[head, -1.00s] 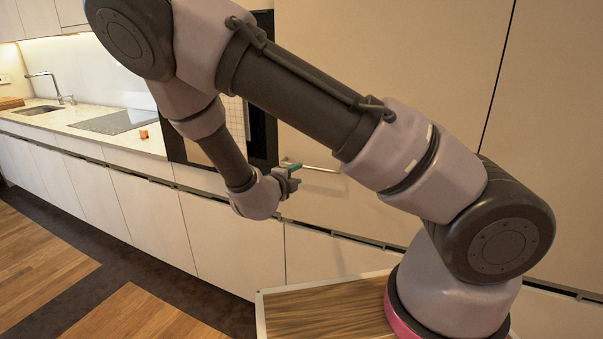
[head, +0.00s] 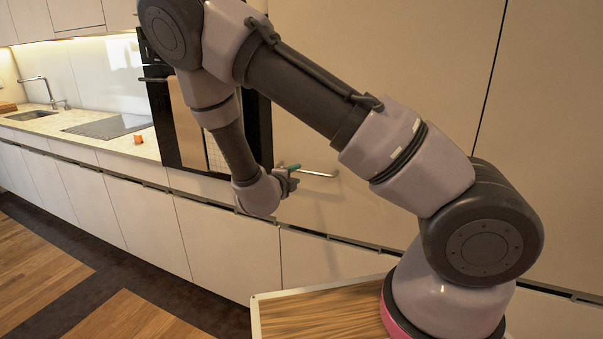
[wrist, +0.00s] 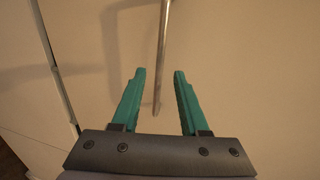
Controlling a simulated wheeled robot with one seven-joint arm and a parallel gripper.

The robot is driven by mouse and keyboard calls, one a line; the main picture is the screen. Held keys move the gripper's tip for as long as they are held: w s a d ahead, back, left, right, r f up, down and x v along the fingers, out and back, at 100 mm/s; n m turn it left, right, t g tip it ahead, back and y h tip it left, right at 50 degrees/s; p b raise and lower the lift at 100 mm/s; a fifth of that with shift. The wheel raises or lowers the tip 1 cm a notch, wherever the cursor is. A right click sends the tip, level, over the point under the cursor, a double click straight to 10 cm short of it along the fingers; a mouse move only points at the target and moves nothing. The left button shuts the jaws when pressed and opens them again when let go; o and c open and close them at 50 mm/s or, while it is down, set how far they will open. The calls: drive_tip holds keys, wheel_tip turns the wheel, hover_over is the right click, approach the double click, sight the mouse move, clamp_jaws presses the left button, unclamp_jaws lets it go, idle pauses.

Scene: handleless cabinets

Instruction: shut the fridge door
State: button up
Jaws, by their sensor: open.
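The fridge door (head: 370,150) appears to be the tall cream panel right of the oven. It also fills most of the wrist view (wrist: 240,70). Its thin metal bar handle (head: 320,174) shows just right of my gripper (head: 291,173) in the head view. In the wrist view the handle (wrist: 163,50) runs up from between the two teal fingers of my gripper (wrist: 160,72), with space on both sides. My gripper is open and holds nothing. The head view does not clearly show whether the door stands ajar.
A dark seam (wrist: 56,65) runs along the panel's left side in the wrist view. A dark built-in oven (head: 175,125) stands left of the door. The counter (head: 95,135) carries a small orange object (head: 139,140). Wooden floor (head: 40,265) lies open at lower left.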

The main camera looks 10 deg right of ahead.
sight(301, 172)
drive_tip(key=x, duration=0.5)
drive_tip(key=shift+w+d+f, duration=0.1)
drive_tip(key=shift+w+d, duration=0.1)
drive_tip(key=shift+w, duration=0.1)
clamp_jaws()
idle(1.1)
